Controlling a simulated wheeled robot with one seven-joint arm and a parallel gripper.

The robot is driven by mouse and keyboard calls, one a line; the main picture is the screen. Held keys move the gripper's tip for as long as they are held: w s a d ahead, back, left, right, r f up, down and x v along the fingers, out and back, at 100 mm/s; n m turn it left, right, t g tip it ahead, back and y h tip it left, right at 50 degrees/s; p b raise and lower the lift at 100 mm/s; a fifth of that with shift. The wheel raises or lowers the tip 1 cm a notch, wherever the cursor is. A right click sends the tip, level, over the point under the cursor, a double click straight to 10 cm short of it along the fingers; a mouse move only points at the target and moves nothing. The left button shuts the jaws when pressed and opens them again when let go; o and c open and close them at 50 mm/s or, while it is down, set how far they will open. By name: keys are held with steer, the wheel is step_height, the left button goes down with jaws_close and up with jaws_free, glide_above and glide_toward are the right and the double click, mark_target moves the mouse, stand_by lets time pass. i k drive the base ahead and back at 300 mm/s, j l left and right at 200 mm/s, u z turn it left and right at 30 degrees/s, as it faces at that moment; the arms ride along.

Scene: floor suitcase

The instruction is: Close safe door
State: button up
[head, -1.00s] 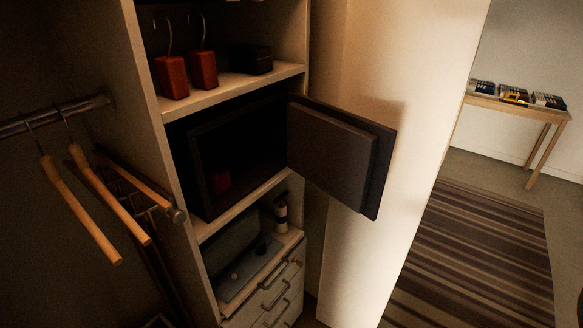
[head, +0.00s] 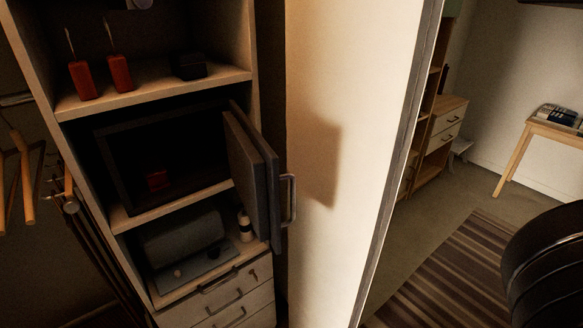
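The dark safe (head: 108,172) sits on the middle shelf of the closet unit, left of centre in the head view. Its door (head: 250,178) stands wide open, hinged on the right side and swung out towards me. A grey handle (head: 289,200) shows on the door's outer face. A small red box (head: 157,181) is inside the safe. My gripper is not in view.
A pale wall panel (head: 345,130) stands just right of the safe door. Hangers (head: 25,185) hang at left. A striped rug (head: 450,270) lies at right.

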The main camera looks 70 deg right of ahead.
mark_target(254, 165)
steer(key=k+l, duration=0.2)
steer(key=l, duration=0.2)
steer(key=k+l, duration=0.25)
steer(key=l, duration=0.2)
steer(key=k+l, duration=0.2)
steer(key=l, duration=0.2)
steer(key=k+l, duration=0.2)
steer(key=l, duration=0.2)
